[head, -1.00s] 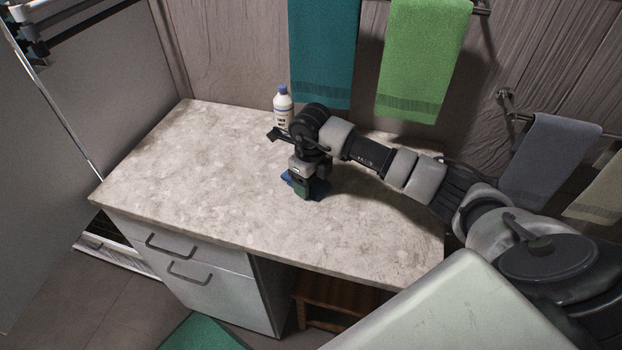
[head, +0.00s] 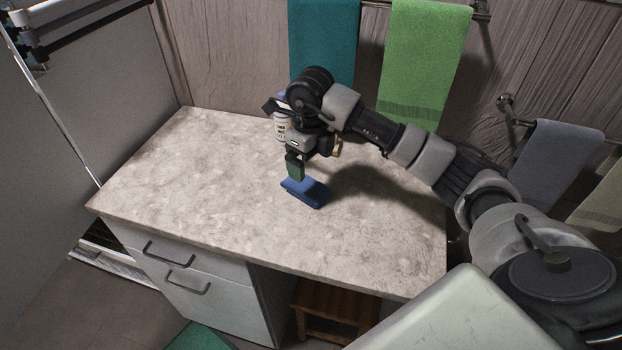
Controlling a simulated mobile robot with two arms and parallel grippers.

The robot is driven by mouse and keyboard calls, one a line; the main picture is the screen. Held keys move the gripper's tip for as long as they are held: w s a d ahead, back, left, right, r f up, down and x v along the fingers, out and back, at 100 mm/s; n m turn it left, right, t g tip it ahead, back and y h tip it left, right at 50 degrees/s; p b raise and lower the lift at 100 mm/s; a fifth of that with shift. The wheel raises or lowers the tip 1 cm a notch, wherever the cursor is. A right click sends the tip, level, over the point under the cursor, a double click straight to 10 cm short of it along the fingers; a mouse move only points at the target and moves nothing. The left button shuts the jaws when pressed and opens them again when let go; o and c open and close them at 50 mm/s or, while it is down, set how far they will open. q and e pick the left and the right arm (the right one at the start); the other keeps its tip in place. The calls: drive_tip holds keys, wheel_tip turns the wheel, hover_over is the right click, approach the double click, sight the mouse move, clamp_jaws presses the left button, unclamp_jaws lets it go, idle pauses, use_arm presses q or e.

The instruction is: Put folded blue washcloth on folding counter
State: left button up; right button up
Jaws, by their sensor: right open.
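The folded blue washcloth (head: 306,192) lies on the folding counter (head: 190,185), near the middle of its light stone-like top. My right gripper (head: 297,172) is just above the washcloth, pointing down. It is open, and its green-faced finger shows over the cloth's back left part. The other finger is mostly hidden behind the wrist. The cloth appears free of the fingers. My left gripper is not in view.
A white bottle (head: 281,125) stands at the counter's back edge, partly hidden by my right wrist. Teal (head: 322,45) and green (head: 425,60) towels hang on the wall behind. The counter's left part is clear. A wooden stool (head: 330,310) stands below.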

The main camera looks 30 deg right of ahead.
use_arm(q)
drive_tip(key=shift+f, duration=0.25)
use_arm(e)
wheel_tip(320, 180, up, 3)
drive_tip(key=shift+r, duration=0.2)
idle(1.2)
